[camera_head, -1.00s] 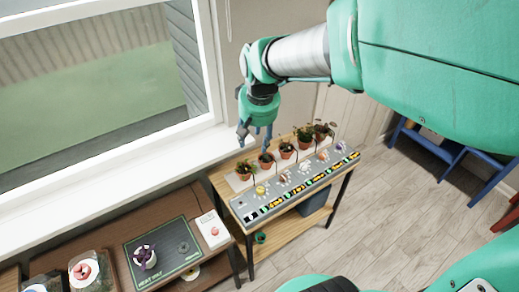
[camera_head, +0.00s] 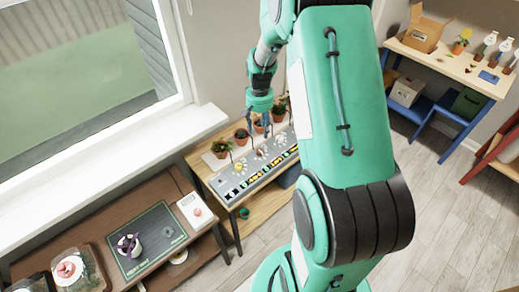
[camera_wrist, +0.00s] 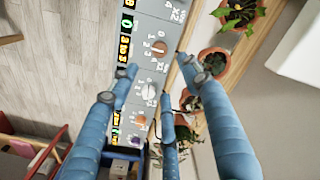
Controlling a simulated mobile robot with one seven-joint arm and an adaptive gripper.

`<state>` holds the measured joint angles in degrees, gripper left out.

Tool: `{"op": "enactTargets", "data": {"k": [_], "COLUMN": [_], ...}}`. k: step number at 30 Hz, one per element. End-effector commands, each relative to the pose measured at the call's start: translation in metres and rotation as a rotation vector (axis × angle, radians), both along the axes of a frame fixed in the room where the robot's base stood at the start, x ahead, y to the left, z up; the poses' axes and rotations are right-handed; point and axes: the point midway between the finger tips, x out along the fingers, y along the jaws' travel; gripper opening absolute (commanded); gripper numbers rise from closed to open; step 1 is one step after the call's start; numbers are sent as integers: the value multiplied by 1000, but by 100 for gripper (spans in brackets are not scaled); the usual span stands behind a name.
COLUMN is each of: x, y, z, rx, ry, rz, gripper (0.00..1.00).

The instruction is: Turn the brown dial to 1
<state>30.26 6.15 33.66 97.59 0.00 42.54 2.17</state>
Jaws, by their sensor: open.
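The brown dial (camera_wrist: 158,48) sits on a grey panel (camera_wrist: 152,20) in the wrist view, with small printed numbers beside it. Its pointer setting is too small to read. My gripper (camera_wrist: 157,67) is open and empty, its blue fingertips on either side of the panel strip just below the brown dial in the picture. I cannot tell whether a fingertip touches the panel. In the head view my gripper (camera_head: 259,125) hangs over the back of the panel, near the pots. The brown dial (camera_head: 260,153) shows there beside a yellow dial (camera_head: 239,167).
A white dial (camera_wrist: 148,92), an orange dial (camera_wrist: 140,120) and a purple dial (camera_wrist: 134,140) follow along the panel. Potted plants (camera_wrist: 213,62) stand close beside the right finger. A window sill (camera_head: 110,155) borders the bench. A side table holds a dark mat (camera_head: 146,240).

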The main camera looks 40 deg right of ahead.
Motion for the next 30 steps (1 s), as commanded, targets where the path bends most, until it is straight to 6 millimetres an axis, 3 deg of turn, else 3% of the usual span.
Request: {"op": "enactTargets", "data": {"k": [17, 23, 30], "x": [0, 0, -1], "y": [-1, -1, 0], "z": [-8, -26, -63], "rx": [1, 2, 3], "ry": [2, 3, 4], "rz": [-1, -1, -1], "gripper": [48, 48, 48]}}
